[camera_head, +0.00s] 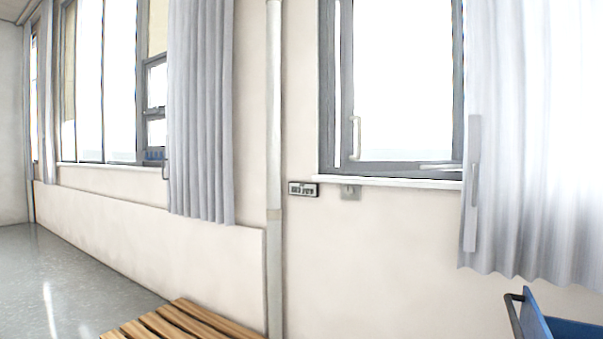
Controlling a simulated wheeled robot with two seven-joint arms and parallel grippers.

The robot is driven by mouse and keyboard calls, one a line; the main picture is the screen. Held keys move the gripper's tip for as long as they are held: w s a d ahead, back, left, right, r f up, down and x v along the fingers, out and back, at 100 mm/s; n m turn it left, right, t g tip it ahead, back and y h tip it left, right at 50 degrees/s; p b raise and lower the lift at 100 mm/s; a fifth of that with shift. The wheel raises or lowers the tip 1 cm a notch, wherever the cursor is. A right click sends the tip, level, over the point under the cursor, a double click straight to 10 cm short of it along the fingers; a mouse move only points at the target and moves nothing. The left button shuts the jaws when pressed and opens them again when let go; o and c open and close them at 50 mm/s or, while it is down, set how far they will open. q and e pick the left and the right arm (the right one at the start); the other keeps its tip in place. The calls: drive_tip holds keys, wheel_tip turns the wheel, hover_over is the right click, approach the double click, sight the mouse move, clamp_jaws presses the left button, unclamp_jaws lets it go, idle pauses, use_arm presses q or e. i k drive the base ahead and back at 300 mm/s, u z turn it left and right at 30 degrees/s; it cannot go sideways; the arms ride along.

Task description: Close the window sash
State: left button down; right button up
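A window (327,90) with a grey frame is in the wall right of centre. Its grey sash (346,70) carries a pale upright handle (356,138) on its left side. A narrow bright gap shows between the sash's left edge and the frame, so the sash looks ajar. A pale bar lies near the lower right of the sash, and I cannot tell what it is. The window's right part is hidden by a curtain. Neither of my grippers is in view.
A pale curtain (540,150) hangs at the right, another (200,110) at the left. A pipe (274,150) runs up the wall. A slatted wooden bench (180,322) stands below, and a blue cart (565,328) at lower right. Floor (70,275) is clear at left.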

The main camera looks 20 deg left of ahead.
sight(349, 163)
drive_tip(key=u, duration=0.25)
drive_tip(key=i, duration=0.85)
drive_tip(key=z, duration=0.25)
